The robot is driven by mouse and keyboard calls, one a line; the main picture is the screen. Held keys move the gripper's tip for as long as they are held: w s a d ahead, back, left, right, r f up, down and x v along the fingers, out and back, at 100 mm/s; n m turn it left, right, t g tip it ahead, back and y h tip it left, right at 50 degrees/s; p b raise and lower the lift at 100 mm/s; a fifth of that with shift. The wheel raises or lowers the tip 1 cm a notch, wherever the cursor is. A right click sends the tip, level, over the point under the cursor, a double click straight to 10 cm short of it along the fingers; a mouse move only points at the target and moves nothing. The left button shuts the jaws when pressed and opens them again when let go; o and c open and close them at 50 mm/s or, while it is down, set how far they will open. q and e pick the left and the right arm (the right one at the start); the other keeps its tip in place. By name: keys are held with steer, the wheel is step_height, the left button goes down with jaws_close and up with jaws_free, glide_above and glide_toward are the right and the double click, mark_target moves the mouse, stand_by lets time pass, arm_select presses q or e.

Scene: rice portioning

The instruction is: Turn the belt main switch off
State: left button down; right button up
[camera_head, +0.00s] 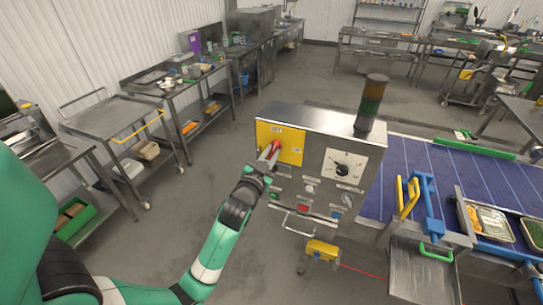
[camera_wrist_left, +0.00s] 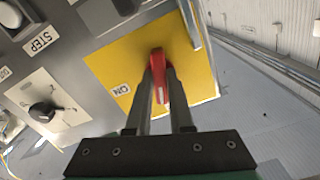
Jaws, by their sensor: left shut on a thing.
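The belt main switch is a red handle (camera_wrist_left: 159,72) on a yellow plate (camera_head: 287,140) at the upper left of the steel control box (camera_head: 318,122). In the left wrist view an "ON" label (camera_wrist_left: 122,89) sits on the yellow plate (camera_wrist_left: 104,64), beside the handle. My left gripper (camera_head: 270,153) is at the plate, its fingers (camera_wrist_left: 160,86) shut on the red handle from both sides. The fingers hide part of the handle. My right gripper is not in view.
The box also carries a black dial (camera_head: 343,168), several buttons and a stack light (camera_head: 371,102). A blue conveyor belt (camera_head: 411,163) with food trays stands to the right. Steel carts (camera_head: 112,117) and tables line the left. The floor (camera_head: 290,82) behind the box is clear.

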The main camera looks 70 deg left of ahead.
arm_select(q)
steer(key=shift+n+b, duration=0.55)
steer(key=shift+n, duration=1.25)
steer(key=c, duration=0.8)
jaws_free()
steer(key=shift+d, duration=0.1)
steer(key=b+v, duration=0.1)
steer(key=v, duration=1)
steer(key=shift+s+d, duration=0.15)
steer(key=shift+s, duration=0.15)
